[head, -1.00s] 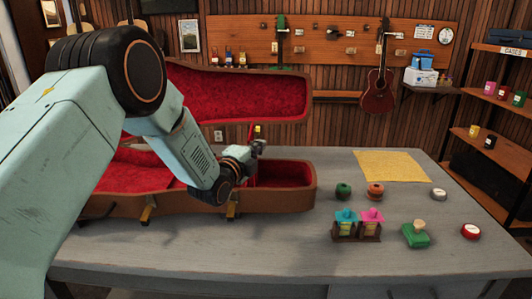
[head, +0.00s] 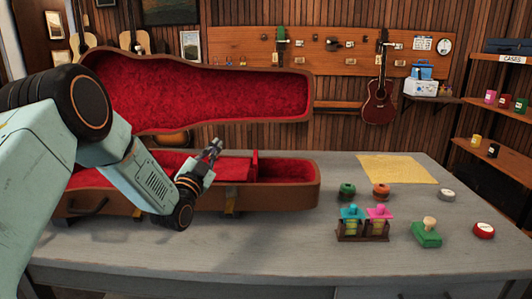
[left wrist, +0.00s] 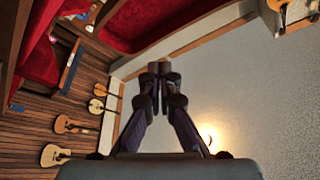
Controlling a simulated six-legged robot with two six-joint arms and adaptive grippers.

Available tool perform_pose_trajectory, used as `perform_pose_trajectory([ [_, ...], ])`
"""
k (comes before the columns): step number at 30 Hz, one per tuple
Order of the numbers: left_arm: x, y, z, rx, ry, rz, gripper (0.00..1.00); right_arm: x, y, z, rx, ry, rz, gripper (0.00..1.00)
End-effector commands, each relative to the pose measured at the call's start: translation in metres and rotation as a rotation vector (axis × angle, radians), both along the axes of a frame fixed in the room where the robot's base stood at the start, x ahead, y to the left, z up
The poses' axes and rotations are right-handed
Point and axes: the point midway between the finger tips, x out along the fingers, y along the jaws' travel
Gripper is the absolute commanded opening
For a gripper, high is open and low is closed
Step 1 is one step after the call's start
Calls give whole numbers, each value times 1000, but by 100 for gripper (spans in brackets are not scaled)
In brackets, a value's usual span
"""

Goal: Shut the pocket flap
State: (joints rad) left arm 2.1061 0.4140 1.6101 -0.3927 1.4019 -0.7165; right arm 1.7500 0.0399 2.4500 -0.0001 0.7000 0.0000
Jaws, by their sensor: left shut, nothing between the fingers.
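The open instrument case (head: 275,200) lies on the grey table, brown outside and red-lined, its lid (head: 200,95) raised behind it. At its right end is a red pocket compartment (head: 287,170), open on top in the head view. A thin red upright piece (head: 254,164) stands at its left side, and a flat red panel (head: 236,169) lies left of that. I cannot tell which is the flap. My left gripper (head: 216,146) is shut and empty, pointing up above the case's front edge; the left wrist view shows its fingers together (left wrist: 160,70). My right gripper is out of view.
Right of the case stand green (head: 347,190) and orange (head: 381,191) spools, a rack of small bottles (head: 362,232), a green stamp-like block (head: 427,236) and round tins. A yellow cloth (head: 398,169) lies behind. The table's front strip is clear.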

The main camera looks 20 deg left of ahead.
Motion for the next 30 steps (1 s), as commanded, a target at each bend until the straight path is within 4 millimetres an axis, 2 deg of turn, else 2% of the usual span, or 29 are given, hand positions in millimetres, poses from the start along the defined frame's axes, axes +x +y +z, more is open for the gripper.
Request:
perform_pose_trajectory([
  [1, -1, 5, -10, -43, -11, 2, 0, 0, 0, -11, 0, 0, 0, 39],
  [6, -5, 17, -25, -188, -53, -1, 0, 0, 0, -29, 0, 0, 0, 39],
  [15, -9, 31, -45, -387, -110, -1, 0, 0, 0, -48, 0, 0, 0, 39],
  [30, -11, 38, -57, -377, -107, -1, 0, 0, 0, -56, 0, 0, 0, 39],
])
